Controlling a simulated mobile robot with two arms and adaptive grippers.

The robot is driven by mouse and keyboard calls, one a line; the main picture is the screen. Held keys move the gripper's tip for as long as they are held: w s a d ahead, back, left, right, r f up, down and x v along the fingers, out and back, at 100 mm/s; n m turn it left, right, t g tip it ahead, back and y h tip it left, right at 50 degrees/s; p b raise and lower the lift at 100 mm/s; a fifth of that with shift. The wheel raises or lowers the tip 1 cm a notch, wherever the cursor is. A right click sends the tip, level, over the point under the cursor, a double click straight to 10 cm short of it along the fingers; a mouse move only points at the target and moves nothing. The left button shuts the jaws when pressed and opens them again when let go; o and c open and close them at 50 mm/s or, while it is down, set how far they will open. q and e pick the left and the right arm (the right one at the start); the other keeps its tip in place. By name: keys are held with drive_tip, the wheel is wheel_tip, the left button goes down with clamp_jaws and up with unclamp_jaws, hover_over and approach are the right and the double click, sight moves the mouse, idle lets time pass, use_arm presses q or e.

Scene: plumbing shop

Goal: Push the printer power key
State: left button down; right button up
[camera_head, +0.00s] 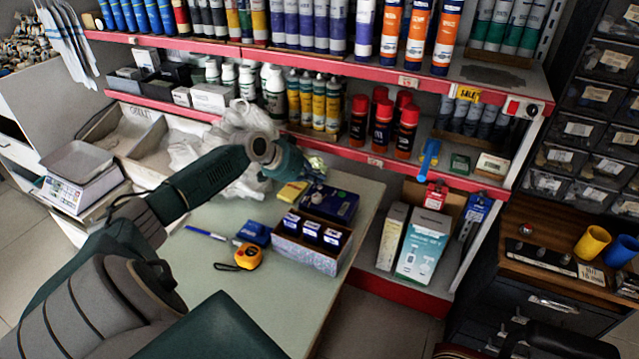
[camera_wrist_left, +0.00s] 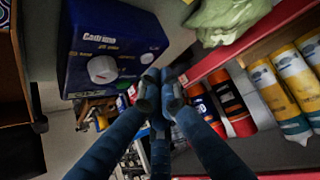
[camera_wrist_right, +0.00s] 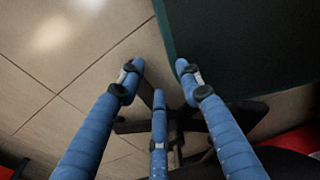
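No thing in view is plainly marked as a printer. A dark blue box-shaped item (camera_head: 330,203) lies on the table behind the box of small packs. In the left wrist view a blue box (camera_wrist_left: 112,45) with white lettering, pale round shapes and a green dot shows close up, apparently the same item. A power key cannot be made out. My left gripper (camera_head: 312,172) is just above and behind that item; its fingertips are drawn together with nothing between them in the left wrist view (camera_wrist_left: 160,80). My right gripper (camera_wrist_right: 159,68) is open and empty above the floor.
On the table (camera_head: 205,280) are a yellow tape measure (camera_head: 248,256), a blue pen (camera_head: 205,233) and a carton of packs (camera_head: 312,245). White plastic bags (camera_head: 225,150) lie behind my left arm. Red-edged shelves (camera_head: 375,160) with bottles and cans stand close behind. The table's front left is clear.

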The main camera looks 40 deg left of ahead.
sight(317, 188)
use_arm(q)
drive_tip(key=shift+f, duration=0.1)
drive_tip(key=shift+f, duration=0.35)
drive_tip(key=shift+f+b, duration=0.15)
drive_tip(key=shift+b, duration=0.2)
idle(0.4)
drive_tip(key=shift+r+p, duration=0.6)
drive_tip(key=shift+r, duration=0.05)
wheel_tip(317, 188, up, 6)
drive_tip(key=p, duration=0.5)
idle(0.5)
